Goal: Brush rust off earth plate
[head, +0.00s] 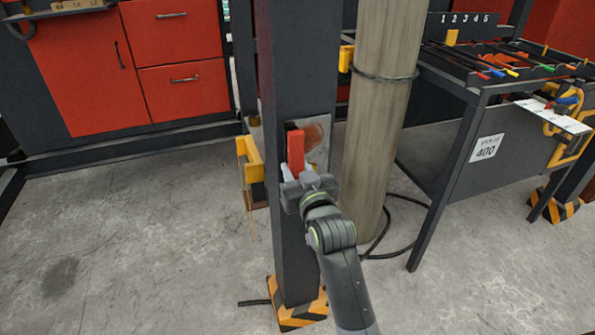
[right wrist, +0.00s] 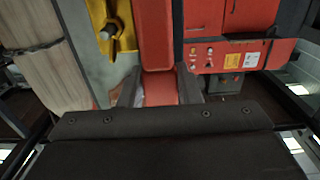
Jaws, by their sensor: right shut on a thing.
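The earth plate (head: 321,161) is a grey metal plate on the dark upright post, with a brown rust patch (head: 314,136) on its right part. My right gripper (head: 297,177) is shut on a red brush (head: 295,149), held upright in front of the plate's left part, left of the rust. The red brush body (right wrist: 158,90) shows between the fingers in the right wrist view. Its bristles are hidden, so I cannot tell whether they touch the plate. My left gripper is out of view.
The dark post (head: 293,245) stands on a yellow-black striped foot. A round column (head: 385,100) with a cable stands close on its right. A dark rack table (head: 440,135) is further right. Red cabinets (head: 80,75) stand behind. The floor at left is clear.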

